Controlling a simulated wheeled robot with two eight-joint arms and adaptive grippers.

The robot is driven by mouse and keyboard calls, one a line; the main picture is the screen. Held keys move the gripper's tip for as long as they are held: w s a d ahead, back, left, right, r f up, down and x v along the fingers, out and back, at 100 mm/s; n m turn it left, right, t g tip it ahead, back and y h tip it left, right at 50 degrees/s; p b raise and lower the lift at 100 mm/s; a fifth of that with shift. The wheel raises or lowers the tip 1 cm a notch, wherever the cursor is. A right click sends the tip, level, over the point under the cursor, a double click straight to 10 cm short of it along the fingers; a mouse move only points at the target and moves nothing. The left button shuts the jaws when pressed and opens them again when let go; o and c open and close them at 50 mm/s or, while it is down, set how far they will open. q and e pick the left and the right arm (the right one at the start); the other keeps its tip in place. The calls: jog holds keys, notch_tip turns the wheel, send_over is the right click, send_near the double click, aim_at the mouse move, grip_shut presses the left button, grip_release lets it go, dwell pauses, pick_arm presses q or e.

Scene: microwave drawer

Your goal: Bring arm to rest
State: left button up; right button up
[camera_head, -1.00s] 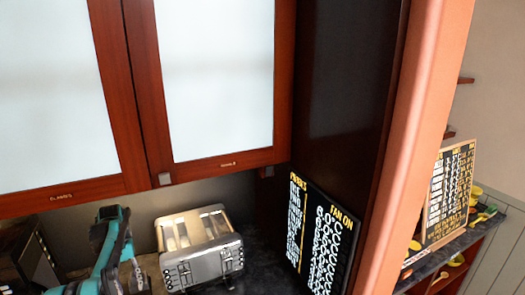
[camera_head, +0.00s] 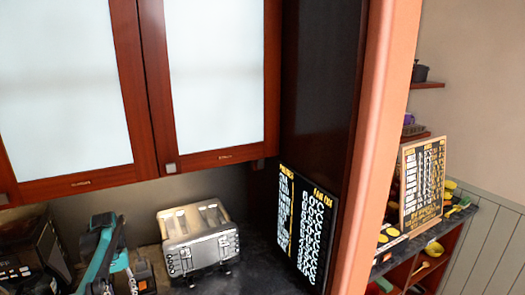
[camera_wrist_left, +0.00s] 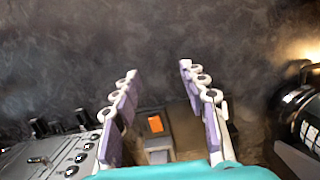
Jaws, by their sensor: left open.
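My left arm shows in teal and black at the lower left of the head view, beside the toaster. My left gripper (camera_wrist_left: 158,95) fills the lower middle of the left wrist view. Its two purple and white fingers stand wide apart with nothing between them. Dark stone counter shows beyond the fingertips. In the head view the fingers themselves are hard to make out. My right gripper is in neither view.
A silver toaster (camera_head: 198,240) stands on the dark counter (camera_head: 262,272). A black menu board (camera_head: 307,222) leans right of it. A dark coffee machine (camera_head: 30,255) is at far left. Wooden cabinets (camera_head: 210,80) hang above. Shelves with a second board (camera_head: 422,185) are at right.

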pick_arm(q)
jog(key=s+d+r+m+t+y+b, duration=0.1)
jog(key=s+d+r+t+b, duration=0.2)
jog(key=d, duration=0.5)
jog(key=s+d+r+m+t+b, duration=0.1)
jog(key=s+d+r, duration=0.2)
jog(key=s+d, duration=0.3)
jog(key=s+d+f+m+t+b, duration=0.1)
jog(key=s+d+f+t+b, duration=0.1)
jog(key=s+d+f, duration=0.2)
jog(key=s+d+f+m+t+b, duration=0.2)
jog(key=s+d+f+t+b, duration=0.1)
jog(key=s+d, duration=0.7)
jog(key=shift+f, duration=0.75)
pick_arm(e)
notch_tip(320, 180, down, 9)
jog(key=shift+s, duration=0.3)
